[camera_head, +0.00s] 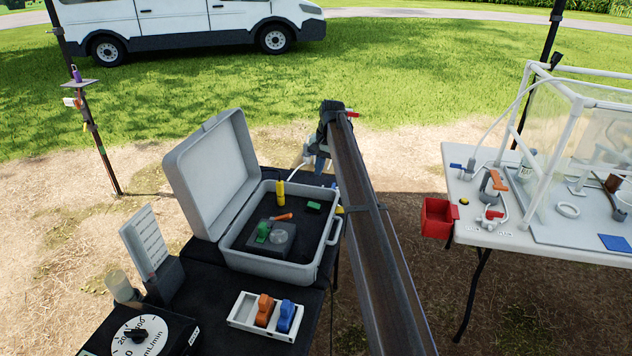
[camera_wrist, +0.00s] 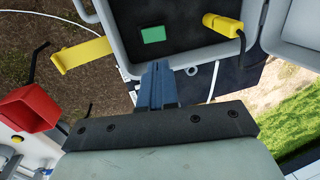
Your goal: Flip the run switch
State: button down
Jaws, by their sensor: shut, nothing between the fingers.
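I cannot pick out the run switch for certain in either view. A controller with a round white dial (camera_head: 140,338) marked mL/min stands at the lower left of the head view, partly cut off by the frame edge. My gripper is shut and empty; its blue fingers (camera_wrist: 158,86) are together in the wrist view. They point toward the near wall of the open grey case (camera_wrist: 190,58). In the head view the gripper (camera_head: 319,163) is small and partly hidden beside the case's right far corner.
The case (camera_head: 268,268) holds a green block (camera_head: 314,207) and a yellow piece (camera_head: 280,194). A white tray (camera_head: 240,311) with orange and blue items stands in front. A red bin (camera_head: 437,217) hangs at the white table (camera_head: 470,222) on the right. Bare ground separates the tables.

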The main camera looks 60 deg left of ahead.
aim_at(316, 205)
jog(key=f, duration=0.4)
jog(key=s+a+f, duration=0.1)
jog(key=f, duration=0.8)
jog(key=shift+s+a, duration=0.4)
jog(key=shift+s+a+f, duration=0.15)
jog(key=shift+f, duration=0.05)
jog(key=shift+f+t+h, duration=0.15)
jog(key=shift+t+h, duration=0.25)
jog(key=shift+d, duration=0.2)
jog(key=shift+w+d, duration=0.6)
jog(key=shift+w, duration=0.05)
